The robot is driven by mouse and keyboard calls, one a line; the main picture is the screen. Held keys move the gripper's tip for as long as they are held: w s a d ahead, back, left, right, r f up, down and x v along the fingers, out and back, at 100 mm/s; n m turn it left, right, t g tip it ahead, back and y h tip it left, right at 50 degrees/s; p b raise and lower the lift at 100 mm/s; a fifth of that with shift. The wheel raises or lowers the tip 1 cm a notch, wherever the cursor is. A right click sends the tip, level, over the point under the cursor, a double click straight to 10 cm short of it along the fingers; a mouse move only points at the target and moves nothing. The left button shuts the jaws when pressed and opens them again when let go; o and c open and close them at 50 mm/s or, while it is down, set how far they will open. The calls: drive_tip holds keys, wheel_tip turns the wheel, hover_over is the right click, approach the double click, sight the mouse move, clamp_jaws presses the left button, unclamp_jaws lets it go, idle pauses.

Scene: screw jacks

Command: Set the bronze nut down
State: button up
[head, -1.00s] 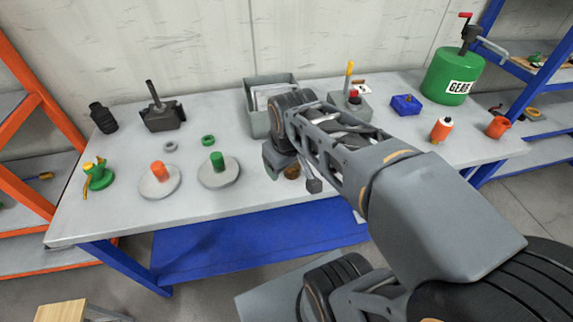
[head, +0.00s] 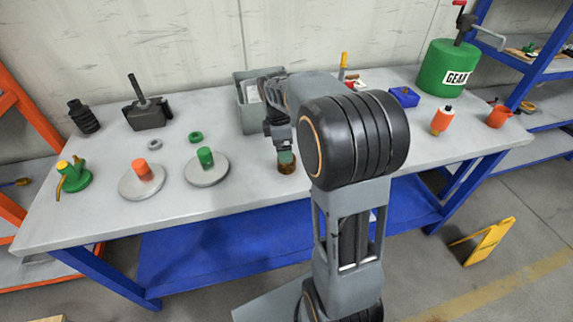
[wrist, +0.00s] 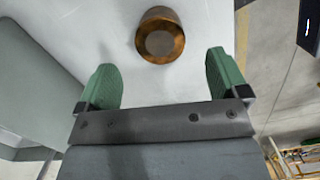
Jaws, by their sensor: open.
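The bronze nut (head: 287,167) stands near the front edge of the grey table, right of the green-posted disc. In the wrist view the bronze nut (wrist: 160,36) shows its dark round top, with a bare pale surface around it. My gripper (wrist: 163,75) is open, its two green fingers spread wide with nothing between them. The nut lies beyond the fingertips, midway between them in the picture and apart from both. In the head view my gripper (head: 283,151) is just above and behind the nut, partly hidden by my arm.
To the left are a disc with a green post (head: 206,172), a disc with an orange post (head: 141,182), a green ring (head: 196,136) and a grey ring (head: 155,144). A grey bin (head: 247,116) stands behind my gripper. The table front around the nut is clear.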

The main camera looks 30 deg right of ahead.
drive_tip(key=shift+s+d+f, duration=0.1)
drive_tip(key=shift+d+f, duration=0.05)
drive_tip(key=shift+f, duration=1.55)
drive_tip(key=shift+d+f, duration=0.1)
drive_tip(key=shift+f, duration=1.55)
drive_tip(key=shift+c, duration=0.2)
drive_tip(key=c, duration=1.4)
drive_tip(key=shift+r, duration=0.15)
drive_tip(key=shift+c, duration=0.8)
